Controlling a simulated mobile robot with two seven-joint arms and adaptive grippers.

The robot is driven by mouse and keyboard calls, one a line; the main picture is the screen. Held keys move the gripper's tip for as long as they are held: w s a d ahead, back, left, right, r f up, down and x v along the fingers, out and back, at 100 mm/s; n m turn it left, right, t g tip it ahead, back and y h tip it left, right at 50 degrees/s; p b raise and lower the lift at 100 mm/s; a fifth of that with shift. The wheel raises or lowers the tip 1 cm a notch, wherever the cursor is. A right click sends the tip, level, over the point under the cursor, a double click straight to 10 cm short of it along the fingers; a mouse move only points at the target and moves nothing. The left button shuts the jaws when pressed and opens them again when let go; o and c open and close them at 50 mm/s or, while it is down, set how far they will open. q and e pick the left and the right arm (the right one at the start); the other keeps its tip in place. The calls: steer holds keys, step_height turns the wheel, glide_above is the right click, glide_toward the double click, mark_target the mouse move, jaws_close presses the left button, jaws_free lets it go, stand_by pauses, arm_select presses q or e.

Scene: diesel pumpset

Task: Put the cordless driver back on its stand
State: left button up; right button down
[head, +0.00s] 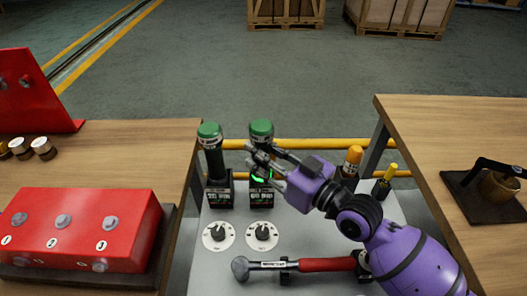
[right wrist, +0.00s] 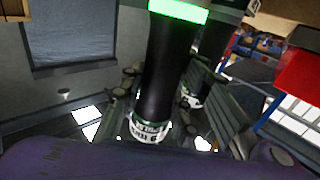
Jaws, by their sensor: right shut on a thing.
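A black cordless driver (head: 262,150) with a green cap and a lit green ring stands upright at the back of the grey panel. Its lower end is at a black block (head: 261,196), which looks like its stand; I cannot tell whether it is fully seated. My right gripper (head: 263,164) is shut on its body from the right. In the right wrist view, the dark driver body (right wrist: 163,70) lies between the fingers, with the bright green ring at the top. My left gripper is not in view.
A similar green-capped tool (head: 212,152) stands just left in its own block. Two dials (head: 240,234) and a hammer (head: 300,265) are in front. An orange-topped tool (head: 352,160) and a yellow-handled one (head: 386,180) stand right. A red box (head: 85,225) is on the left table.

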steer(key=shift+f, duration=0.15)
steer(key=c, duration=1.3)
jaws_free()
steer(key=shift+o, duration=0.4)
steer(key=shift+f, duration=0.1)
steer(key=v, duration=1.2)
steer(key=shift+d, duration=0.1)
